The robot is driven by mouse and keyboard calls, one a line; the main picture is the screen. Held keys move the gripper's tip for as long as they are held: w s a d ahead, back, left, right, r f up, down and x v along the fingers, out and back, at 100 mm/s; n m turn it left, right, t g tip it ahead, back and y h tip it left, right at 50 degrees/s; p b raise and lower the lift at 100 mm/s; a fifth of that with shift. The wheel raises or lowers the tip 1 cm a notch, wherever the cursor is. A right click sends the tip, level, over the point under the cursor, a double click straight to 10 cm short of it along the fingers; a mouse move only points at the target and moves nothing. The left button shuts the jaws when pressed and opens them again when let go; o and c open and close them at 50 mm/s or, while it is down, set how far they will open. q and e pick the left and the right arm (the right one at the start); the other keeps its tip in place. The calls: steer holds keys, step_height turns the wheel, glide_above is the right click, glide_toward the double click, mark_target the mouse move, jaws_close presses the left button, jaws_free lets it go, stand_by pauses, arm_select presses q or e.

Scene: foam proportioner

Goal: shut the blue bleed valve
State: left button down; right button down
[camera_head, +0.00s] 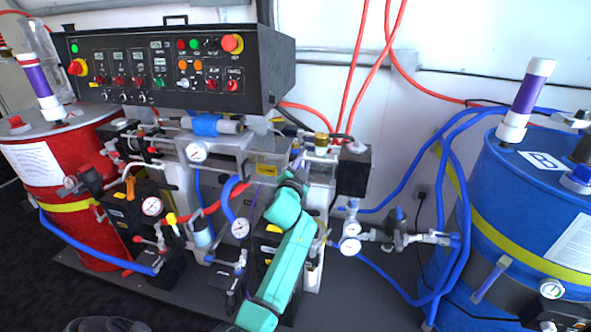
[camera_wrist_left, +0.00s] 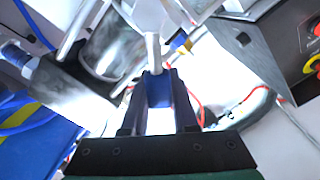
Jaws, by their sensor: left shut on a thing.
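The blue bleed valve handle (camera_wrist_left: 158,92) shows in the left wrist view, at the end of a pale metal stem. My left gripper (camera_wrist_left: 160,76) has its two dark fingers on either side of this blue handle and is shut on it. In the head view my teal left arm reaches up to the middle of the machine, with the left gripper (camera_head: 298,163) at its far end, small and partly hidden. I cannot make out the blue handle there, nor how far it is turned. My right gripper is in neither view.
A black control panel (camera_head: 180,66) stands above the pipework. A red drum (camera_head: 95,150) is at the left and a blue drum (camera_head: 520,200) at the right. Gauges, a black box (camera_head: 354,170) and blue hoses (camera_head: 405,190) crowd around my arm.

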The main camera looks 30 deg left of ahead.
arm_select(q)
steer(key=shift+w+d+f+m+b, duration=0.15)
steer(key=shift+d+f+m+b, duration=0.15)
steer(key=shift+f+m+b, duration=0.95)
steer(key=shift+w+d+f+m+b, duration=0.1)
steer(key=shift+d+f+m+b, duration=0.3)
steer(key=shift+m, duration=1.7)
steer(key=shift+w+d+f+m+b, duration=0.2)
steer(key=shift+f+m+b, duration=0.65)
steer(key=shift+m, duration=0.8)
steer(key=shift+r, duration=0.1)
steer(key=c, duration=0.7)
jaws_free()
steer(key=v, duration=1.4)
steer(key=shift+s+d+f, duration=0.1)
steer(key=shift+s+f, duration=0.15)
